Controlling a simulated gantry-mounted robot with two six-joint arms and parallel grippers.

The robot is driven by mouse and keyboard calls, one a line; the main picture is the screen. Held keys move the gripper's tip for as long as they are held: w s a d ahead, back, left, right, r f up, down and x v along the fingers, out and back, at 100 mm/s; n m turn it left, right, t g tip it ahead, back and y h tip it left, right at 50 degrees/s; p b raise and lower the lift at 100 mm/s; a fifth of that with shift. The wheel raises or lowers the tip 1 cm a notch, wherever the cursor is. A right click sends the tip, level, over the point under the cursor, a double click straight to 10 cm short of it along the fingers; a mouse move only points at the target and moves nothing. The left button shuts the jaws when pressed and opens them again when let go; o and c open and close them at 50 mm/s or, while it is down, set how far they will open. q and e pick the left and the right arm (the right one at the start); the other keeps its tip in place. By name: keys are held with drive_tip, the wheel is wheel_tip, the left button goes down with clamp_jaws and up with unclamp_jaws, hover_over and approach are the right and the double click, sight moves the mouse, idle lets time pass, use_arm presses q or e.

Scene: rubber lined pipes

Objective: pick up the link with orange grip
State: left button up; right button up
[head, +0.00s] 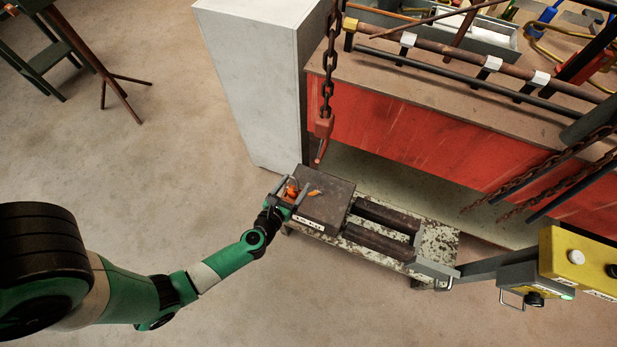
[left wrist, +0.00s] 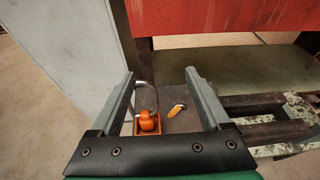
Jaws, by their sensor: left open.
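The link with orange grip (left wrist: 149,122) shows in the left wrist view as an orange grip with a thin grey metal loop curving above it. It sits at the left end of a dark brown block (head: 325,204). In the head view the orange grip (head: 292,190) is partly covered by my gripper. My left gripper (head: 291,188) is open, with the link between its two grey fingers, nearer the left finger in the wrist view. I cannot tell whether either finger touches it. A smaller orange piece (left wrist: 176,110) lies on the block to the right. My right gripper is not in view.
The block stands on a worn bench (head: 436,243) with dark rails. A hanging chain with a red hook (head: 323,130) is just above and beyond my gripper. A pale cabinet (head: 250,80) and red-fronted workbench (head: 420,135) stand behind.

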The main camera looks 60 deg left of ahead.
use_arm(q)
wheel_tip(320, 180, down, 6)
drive_tip(key=s+b, duration=0.2)
drive_tip(key=g+b, duration=0.1)
drive_tip(key=b, duration=0.3)
approach(290, 193)
drive_tip(key=w+a, duration=0.2)
drive_tip(key=x, duration=0.1)
drive_tip(key=b+x, duration=0.1)
drive_tip(key=x, duration=0.1)
drive_tip(key=f+x, duration=0.1)
drive_tip(key=x, duration=0.1)
drive_tip(key=shift+w+d+f, duration=0.1)
drive_tip(key=shift+w+d, duration=0.05)
drive_tip(key=shift+w, duration=0.05)
drive_tip(key=shift+w+a, duration=0.25)
drive_tip(key=shift+w, duration=0.1)
drive_tip(key=shift+a+f+b, duration=0.1)
drive_tip(key=shift+f+b, duration=0.1)
drive_tip(key=shift+b, duration=0.2)
drive_tip(key=b+x, duration=0.2)
drive_tip(key=x, duration=0.3)
drive_tip(key=shift+w+a, duration=0.15)
drive_tip(key=shift+w, duration=0.1)
drive_tip(key=shift+s, duration=0.1)
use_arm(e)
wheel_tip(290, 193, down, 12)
